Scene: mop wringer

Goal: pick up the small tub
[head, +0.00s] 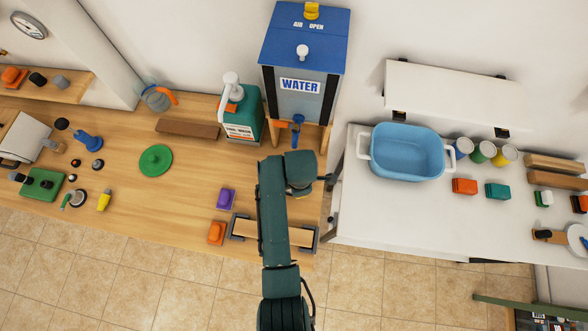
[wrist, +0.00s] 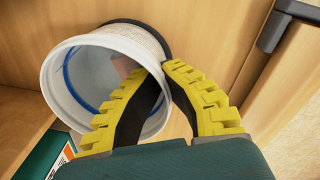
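The small tub (wrist: 72,88) is white with a blue line inside, and its open mouth faces the wrist camera. My gripper (wrist: 164,72) straddles the tub's right wall. One yellow-padded finger reaches into the mouth and the other lies along the outside. The fingertips are close together with the wall between them. In the head view my gripper (head: 300,186) is below the blue tap of the water tank, mostly hidden by my arm. I cannot tell whether the tub's base touches the wooden counter.
The water tank (head: 299,88) stands behind my gripper, with a green jug (head: 243,118) to its left. A wooden bar with dark end brackets (head: 237,226) lies near the counter's front edge. A blue basin (head: 407,150) sits on the white table at right.

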